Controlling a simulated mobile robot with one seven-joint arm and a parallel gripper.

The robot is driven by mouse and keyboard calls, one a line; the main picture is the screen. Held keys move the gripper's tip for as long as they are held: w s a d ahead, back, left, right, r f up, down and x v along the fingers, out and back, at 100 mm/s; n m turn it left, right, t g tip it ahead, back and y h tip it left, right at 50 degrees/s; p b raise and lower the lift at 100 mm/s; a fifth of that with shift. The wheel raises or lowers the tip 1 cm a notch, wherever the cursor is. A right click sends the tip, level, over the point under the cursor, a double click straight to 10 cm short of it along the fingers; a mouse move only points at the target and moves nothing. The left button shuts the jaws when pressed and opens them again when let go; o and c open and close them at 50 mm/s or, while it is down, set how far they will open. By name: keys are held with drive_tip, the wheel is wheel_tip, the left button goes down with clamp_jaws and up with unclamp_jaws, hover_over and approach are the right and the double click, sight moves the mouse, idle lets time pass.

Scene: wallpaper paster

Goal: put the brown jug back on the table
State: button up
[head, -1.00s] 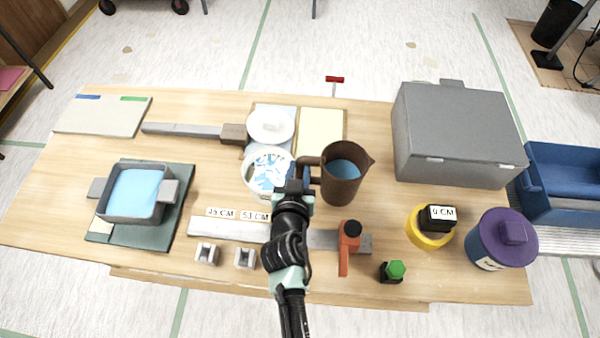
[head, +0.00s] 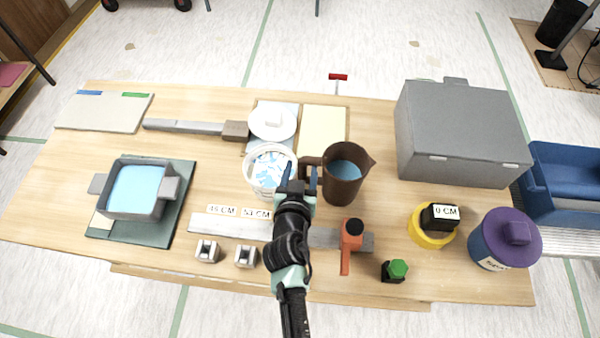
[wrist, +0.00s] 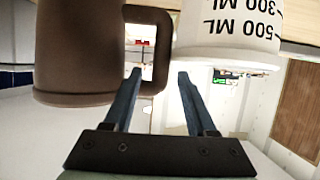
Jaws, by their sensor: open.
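The brown jug (head: 343,187) stands upright on the wooden table (head: 400,270), right of the white tub, with blue showing inside it. Its handle (head: 310,161) points left, towards my gripper. My gripper (head: 301,178) is open, with its fingertips near the handle. In the wrist view, which is upside down, the jug (wrist: 78,50) is at left and its handle (wrist: 160,50) shows between my open fingers (wrist: 159,75). Nothing is clamped. I cannot tell how deep the left finger reaches into the handle loop.
A white marked tub (head: 262,178) stands close left of my gripper and also shows in the wrist view (wrist: 230,28). A long ruler (head: 232,226) and an orange-handled tool (head: 346,255) lie in front. A big grey box (head: 460,140) stands right of the jug.

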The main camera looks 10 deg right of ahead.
drive_tip(key=shift+r, duration=0.2)
drive_tip(key=shift+s+a, duration=0.15)
drive_tip(key=shift+s, duration=0.25)
drive_tip(key=v, duration=1.1)
drive_tip(key=w+a+r+t, duration=0.1)
drive_tip(key=w+r+t, duration=0.3)
drive_tip(key=r, duration=1)
drive_tip(key=w+a+r+t, duration=0.15)
drive_tip(key=w+r, duration=0.45)
drive_tip(key=r, duration=0.9)
drive_tip(key=s+r+n+t+y, duration=0.1)
drive_tip(key=s+r+t, duration=0.2)
drive_tip(key=r, duration=0.7)
drive_tip(key=s+a+r+n+t+y, duration=0.1)
drive_tip(key=s+r+t, duration=0.2)
drive_tip(key=r, duration=0.7)
drive_tip(key=s+r+n+t+y, duration=0.1)
drive_tip(key=s+r+t, duration=0.2)
drive_tip(key=s+r, duration=0.3)
wheel_tip(320, 180, up, 5)
drive_tip(key=shift+a+f+y+b, duration=0.1)
drive_tip(key=shift+a+y+b, duration=0.1)
drive_tip(key=shift+y+b, duration=0.2)
